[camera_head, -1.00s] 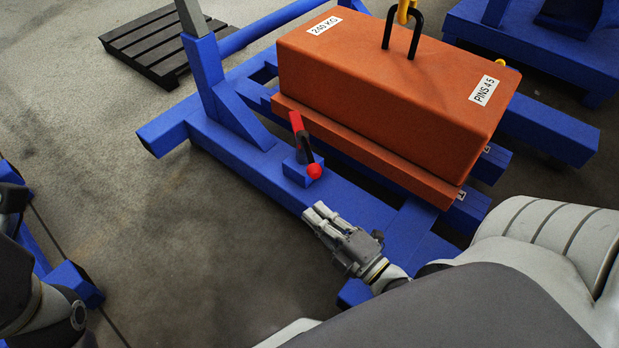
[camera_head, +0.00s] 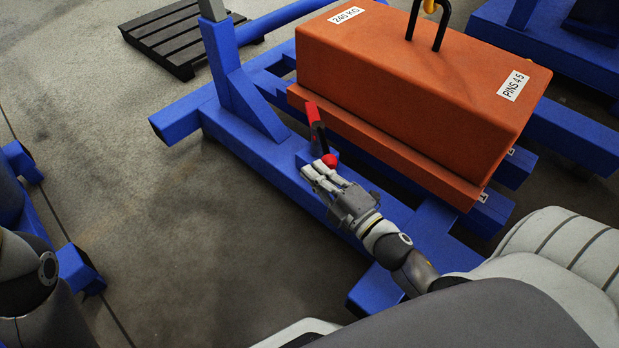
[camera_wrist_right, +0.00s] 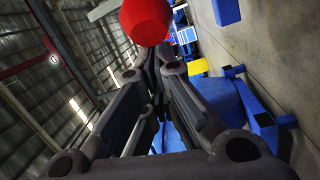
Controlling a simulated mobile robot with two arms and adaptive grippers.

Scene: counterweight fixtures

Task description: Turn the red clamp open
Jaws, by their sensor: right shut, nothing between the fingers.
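The red clamp (camera_head: 313,113) stands on the blue frame beside the orange block. It has a red bar at the top, a dark middle part and a red ball knob (camera_head: 329,160) at its lower end. My right gripper (camera_head: 318,174) is shut and empty, with its fingertips just left of and below the knob. In the right wrist view the knob (camera_wrist_right: 147,20) appears just past the closed fingertips (camera_wrist_right: 157,65). I cannot tell whether they touch it. My left arm shows at the left edge, but its gripper is out of view.
The orange block (camera_head: 410,90) with a dark lifting loop rests on the blue frame (camera_head: 250,150), close behind the clamp. A blue post (camera_head: 226,75) rises to the left. A dark pallet (camera_head: 180,40) lies at the back. The floor (camera_head: 150,220) left of the frame is clear.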

